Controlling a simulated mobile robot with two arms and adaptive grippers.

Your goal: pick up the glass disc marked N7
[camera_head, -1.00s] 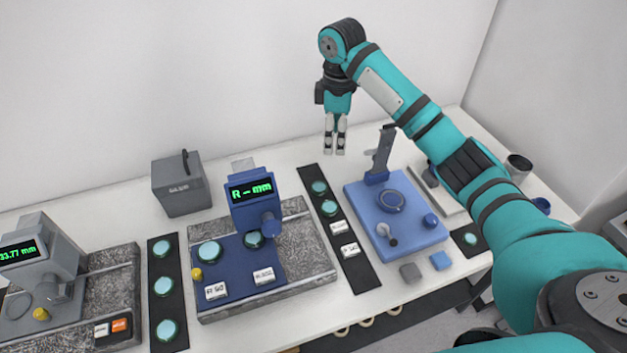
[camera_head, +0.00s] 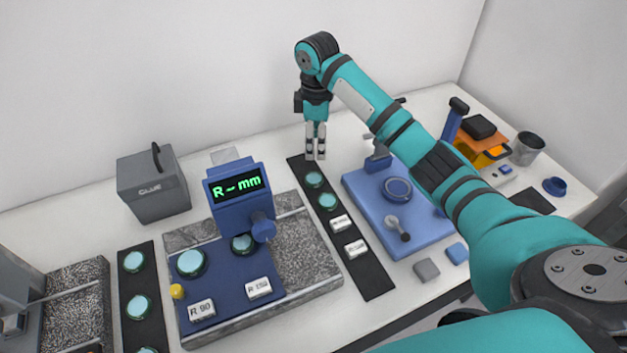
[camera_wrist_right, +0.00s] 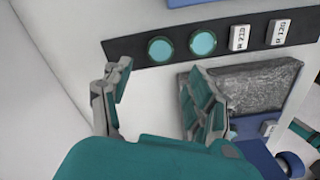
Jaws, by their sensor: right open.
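No disc has a readable N7 mark. Two round glass discs with green rims, a far one (camera_head: 314,180) and a nearer one (camera_head: 327,201), sit on a black strip (camera_head: 377,285) right of the blue gauge. The right wrist view also shows two discs (camera_wrist_right: 160,49) (camera_wrist_right: 203,43) on a black strip. My right gripper (camera_head: 316,156) points down just behind the far disc in the head view. In the wrist view my right gripper (camera_wrist_right: 158,75) is open, nothing between its fingers, apart from the discs. More discs lie on the left strip (camera_head: 136,280). My left gripper is out of view.
The blue gauge with a green display (camera_head: 238,183) stands on a granite plate (camera_head: 308,255) left of the strip. A blue fixture (camera_head: 405,235) stands right of it. White labelled blocks (camera_head: 340,223) share the strip. A grey GLUE box (camera_head: 152,190) stands at the back left.

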